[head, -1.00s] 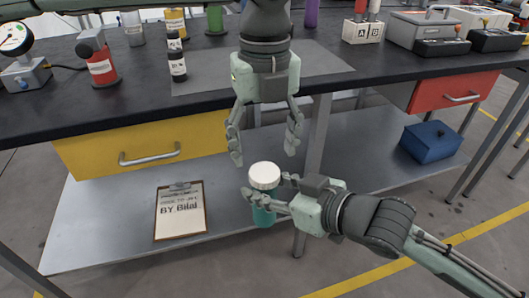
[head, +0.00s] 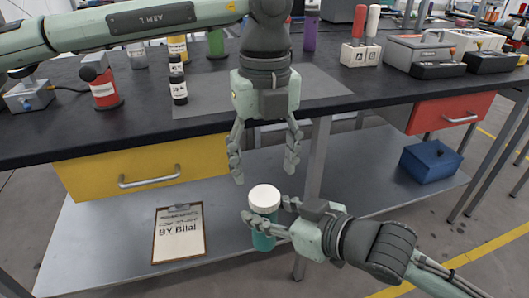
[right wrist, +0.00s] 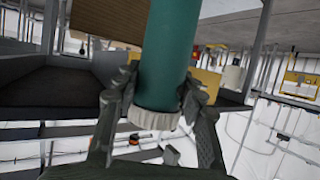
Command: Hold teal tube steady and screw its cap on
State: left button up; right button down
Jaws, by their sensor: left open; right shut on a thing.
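The teal tube (head: 263,242) stands upright in front of the bench with a white cap (head: 264,196) on its top end. My right gripper (head: 266,216) is shut around the tube just below the cap. The right wrist view also shows the tube (right wrist: 170,45) between the fingers, with the ribbed white cap (right wrist: 153,118) toward the bottom of that picture. Whether the cap is threaded tight cannot be told. My left gripper (head: 264,176) points down just above the cap, its fingers spread wide and empty, one toward each side of it.
The black bench top (head: 60,140) carries bottles, a red cylinder (head: 104,90) and a block marked A and B (head: 361,54). Yellow drawer (head: 150,170) and red drawer (head: 449,113) are below. A clipboard (head: 180,236) and a blue box (head: 431,161) lie on the lower shelf.

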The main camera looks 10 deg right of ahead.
aim_at(264, 195)
pick_arm(q)
notch_tip(264, 195, down, 6)
dwell(0.4)
jog(key=c, duration=1.2)
jog(key=o, duration=1.3)
jog(key=shift+r, duration=0.1)
jog(key=shift+r, duration=2.25)
jog(key=shift+o, duration=0.3)
